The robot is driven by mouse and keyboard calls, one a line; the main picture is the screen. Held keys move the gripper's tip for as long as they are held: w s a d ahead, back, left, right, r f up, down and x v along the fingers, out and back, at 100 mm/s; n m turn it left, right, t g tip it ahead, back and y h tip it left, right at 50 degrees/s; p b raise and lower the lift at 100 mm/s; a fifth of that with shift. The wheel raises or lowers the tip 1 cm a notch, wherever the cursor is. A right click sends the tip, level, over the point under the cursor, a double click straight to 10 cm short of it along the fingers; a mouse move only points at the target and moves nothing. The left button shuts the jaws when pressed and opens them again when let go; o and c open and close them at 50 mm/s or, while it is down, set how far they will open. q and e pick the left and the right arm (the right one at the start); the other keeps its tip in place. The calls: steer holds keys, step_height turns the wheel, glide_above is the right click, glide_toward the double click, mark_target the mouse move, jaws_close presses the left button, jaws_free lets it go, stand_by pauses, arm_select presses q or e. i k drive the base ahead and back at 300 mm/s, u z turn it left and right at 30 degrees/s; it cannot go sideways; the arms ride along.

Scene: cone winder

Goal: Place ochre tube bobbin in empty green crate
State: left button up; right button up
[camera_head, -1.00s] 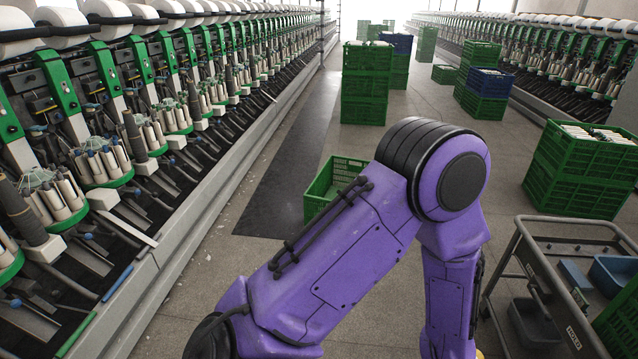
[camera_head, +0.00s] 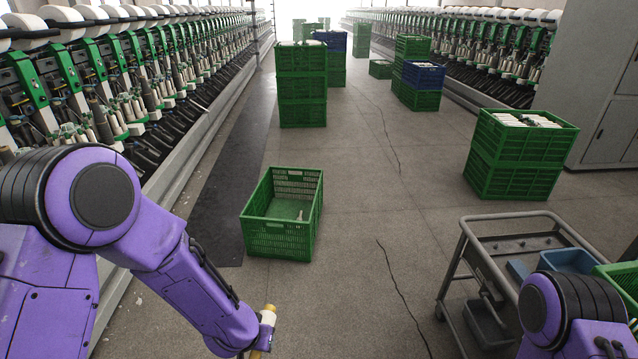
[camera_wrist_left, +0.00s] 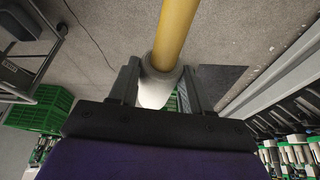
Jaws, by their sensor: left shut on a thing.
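My left gripper (camera_head: 264,330) is low in the front middle of the head view. It is shut on the ochre tube bobbin (camera_head: 257,354), which is mostly hidden by the arm and the frame edge. In the left wrist view the ochre tube (camera_wrist_left: 176,32) sticks out from between the fingers (camera_wrist_left: 158,85), with a pale whitish part (camera_wrist_left: 156,90) at its near end. The open green crate (camera_head: 281,226) stands on the floor beyond and apart from the gripper. A small pale item (camera_head: 300,215) shows inside it. My right gripper is out of view.
A grey metal cart (camera_head: 480,250) with blue bins (camera_head: 567,261) stands at the right. Stacked green crates (camera_head: 520,160) stand behind it, and more stacks (camera_head: 302,88) beyond the open crate. Winding machines (camera_head: 110,100) line the left. The floor around the open crate is clear.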

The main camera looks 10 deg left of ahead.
mark_target(288, 210)
steer(key=u, duration=0.9)
steer(key=i, duration=3.35)
steer(key=z, duration=1.35)
steer(key=i, duration=0.6)
steer(key=z, duration=0.45)
